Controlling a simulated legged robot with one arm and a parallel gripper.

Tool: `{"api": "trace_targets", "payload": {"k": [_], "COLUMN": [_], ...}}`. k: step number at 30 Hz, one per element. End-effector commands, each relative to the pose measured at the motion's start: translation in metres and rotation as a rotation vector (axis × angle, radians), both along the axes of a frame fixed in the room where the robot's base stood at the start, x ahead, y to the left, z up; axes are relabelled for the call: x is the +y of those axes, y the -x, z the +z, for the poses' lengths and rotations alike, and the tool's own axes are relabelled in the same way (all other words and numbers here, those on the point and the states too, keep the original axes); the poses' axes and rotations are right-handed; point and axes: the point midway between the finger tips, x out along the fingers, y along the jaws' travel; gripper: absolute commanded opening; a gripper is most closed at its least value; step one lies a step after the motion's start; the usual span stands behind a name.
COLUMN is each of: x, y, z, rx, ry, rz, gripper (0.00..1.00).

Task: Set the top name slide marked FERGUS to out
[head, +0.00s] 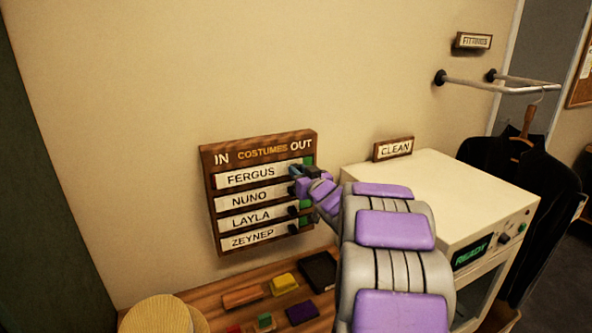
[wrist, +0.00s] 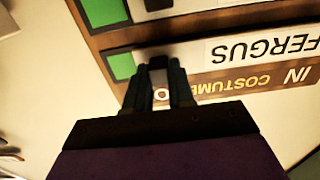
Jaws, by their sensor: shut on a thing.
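The top name slide FERGUS (head: 251,175) is a white plate in the top row of a wooden IN/OUT board (head: 210,190). In the wrist view the FERGUS slide (wrist: 235,50) appears upside down. A green patch (wrist: 119,66) shows at the row's OUT end, beyond the plate. My gripper (head: 298,172) is at the right end of this slide. In the wrist view my gripper (wrist: 159,68) is shut on the slide's small dark knob (wrist: 158,62). The fingers hide part of the knob and the plate's edge.
Slides NUNO (head: 249,199), LAYLA (head: 250,217) and ZEYNEP (head: 252,239) sit below, with dark knobs near their right ends. A white machine (head: 430,190) reading READY stands right of the board. A wooden surface (head: 190,300) with small coloured items and a straw hat (head: 160,315) lies below.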

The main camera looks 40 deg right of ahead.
Motion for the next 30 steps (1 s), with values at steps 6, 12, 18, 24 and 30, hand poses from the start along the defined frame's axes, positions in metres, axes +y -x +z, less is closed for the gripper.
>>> {"api": "trace_targets", "payload": {"k": [6, 12, 18, 24, 30], "x": [-0.024, -0.041, -0.045, -0.045, -0.045], "y": [0.006, 0.010, 0.012, 0.013, 0.012], "z": [0.005, 0.004, 0.002, 0.002, 0.002], "rx": [0.001, 0.001, -0.002, -0.004, -0.003], "ry": [-0.002, -0.002, 0.001, 0.002, 0.002], "rz": [-0.004, -0.003, -0.003, -0.004, -0.003], "gripper": [0.00, 0.00, 0.00, 0.26, 0.45]}}
